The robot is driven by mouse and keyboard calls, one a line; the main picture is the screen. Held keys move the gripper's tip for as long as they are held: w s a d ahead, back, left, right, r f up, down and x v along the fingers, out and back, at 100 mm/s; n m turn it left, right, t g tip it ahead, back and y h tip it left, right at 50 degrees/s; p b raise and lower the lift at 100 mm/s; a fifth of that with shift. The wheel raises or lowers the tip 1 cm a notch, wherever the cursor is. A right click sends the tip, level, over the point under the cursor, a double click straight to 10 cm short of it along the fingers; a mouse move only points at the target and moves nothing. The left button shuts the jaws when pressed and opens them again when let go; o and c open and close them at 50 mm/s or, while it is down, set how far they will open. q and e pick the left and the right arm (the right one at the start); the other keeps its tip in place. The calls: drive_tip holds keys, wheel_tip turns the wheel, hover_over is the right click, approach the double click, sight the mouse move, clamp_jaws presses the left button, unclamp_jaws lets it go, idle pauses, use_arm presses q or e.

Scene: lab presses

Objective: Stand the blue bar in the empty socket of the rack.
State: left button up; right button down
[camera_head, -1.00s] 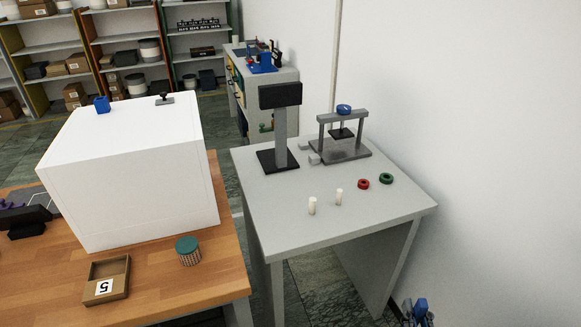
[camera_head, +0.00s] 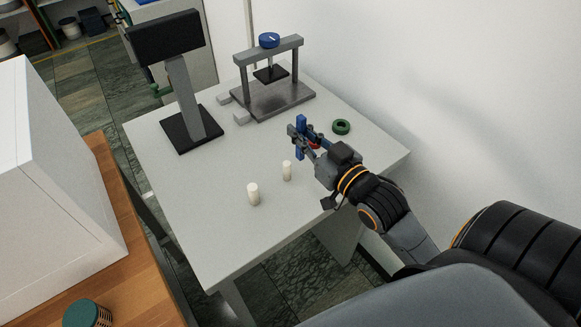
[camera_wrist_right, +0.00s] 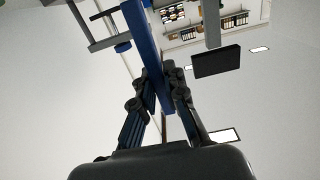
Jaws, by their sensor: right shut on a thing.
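My right gripper (camera_head: 299,138) is over the right part of the grey table, shut on the blue bar (camera_head: 301,122). The bar stands roughly upright between the fingers, sticking out above and below them. In the right wrist view the long blue bar (camera_wrist_right: 141,40) runs up and away from the right gripper's fingers (camera_wrist_right: 162,82). No rack with an empty socket can be made out in the current views. My left gripper is not in view.
The grey table (camera_head: 225,225) holds a press (camera_head: 275,100), a dark display on a post (camera_head: 178,85), two white cylinders (camera_head: 253,194) and a green ring (camera_head: 341,127). A red ring (camera_head: 314,145) is partly hidden by my gripper. A wall is at right.

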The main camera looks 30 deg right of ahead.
sight(301, 159)
wheel_tip(301, 159, down, 8)
drive_tip(key=shift+f, duration=0.15)
drive_tip(key=shift+f, duration=0.1)
drive_tip(key=c, duration=1.4)
unclamp_jaws()
